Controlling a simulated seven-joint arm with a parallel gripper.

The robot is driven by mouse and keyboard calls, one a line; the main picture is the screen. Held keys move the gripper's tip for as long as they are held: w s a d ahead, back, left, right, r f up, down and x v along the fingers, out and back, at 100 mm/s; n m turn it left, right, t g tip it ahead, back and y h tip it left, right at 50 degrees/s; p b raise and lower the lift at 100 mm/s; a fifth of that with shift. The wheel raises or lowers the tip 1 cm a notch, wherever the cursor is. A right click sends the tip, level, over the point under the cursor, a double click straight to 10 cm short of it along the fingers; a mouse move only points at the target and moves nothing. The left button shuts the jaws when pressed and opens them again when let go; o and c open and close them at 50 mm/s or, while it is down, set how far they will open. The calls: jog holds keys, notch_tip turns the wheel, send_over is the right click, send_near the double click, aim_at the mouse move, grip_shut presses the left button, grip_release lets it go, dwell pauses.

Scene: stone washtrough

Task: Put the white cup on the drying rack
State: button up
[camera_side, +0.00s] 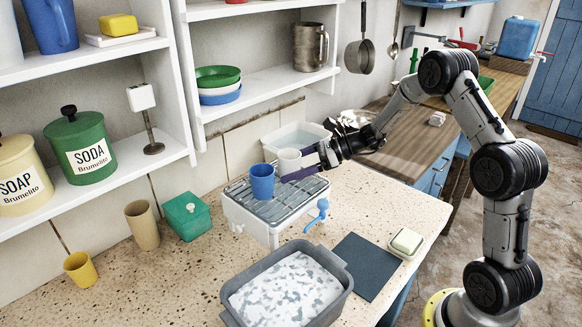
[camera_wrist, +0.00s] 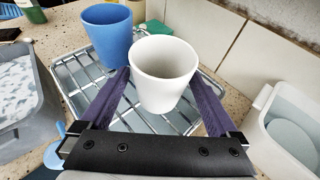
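The white cup (camera_side: 289,161) is upright over the back part of the grey drying rack (camera_side: 240,188). It also shows upright in the wrist view (camera_wrist: 164,75), above the rack's wire bars (camera_wrist: 85,75). I cannot tell whether its base touches the bars. My gripper (camera_side: 305,161) reaches in from the right, with a dark purple finger on each side of the cup. In the wrist view my gripper (camera_wrist: 162,85) has its fingertips close beside the cup's walls. Whether they press on it is unclear.
A blue cup (camera_side: 262,182) stands on the rack, close left of the white cup. A grey basin of suds (camera_side: 285,290) is in front. A blue tap handle (camera_side: 317,212) sticks out at the rack's front right. Shelves (camera_side: 262,88) overhang at the back.

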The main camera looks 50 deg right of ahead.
jog(key=shift+d+r, duration=0.1)
jog(key=shift+r, duration=0.15)
jog(key=v, duration=1.2)
jog(key=s+a+r+n+g+h, duration=0.2)
jog(key=s+a+r+n+g, duration=0.1)
jog(key=s+a+n, duration=0.45)
jog(key=s+a+r+n+g+h, duration=0.1)
jog(key=s+a+r+n+g, duration=0.15)
jog(key=s+a+n, duration=0.45)
jog(key=s+n+t+h, duration=0.1)
jog(key=s+n+h, duration=0.5)
jog(key=s+n, duration=0.6)
jog(key=shift+s+d+r+t, duration=0.2)
jog(key=shift+s+r+t, duration=0.1)
jog(key=shift+s+t, duration=0.05)
jog(key=shift+n, duration=0.25)
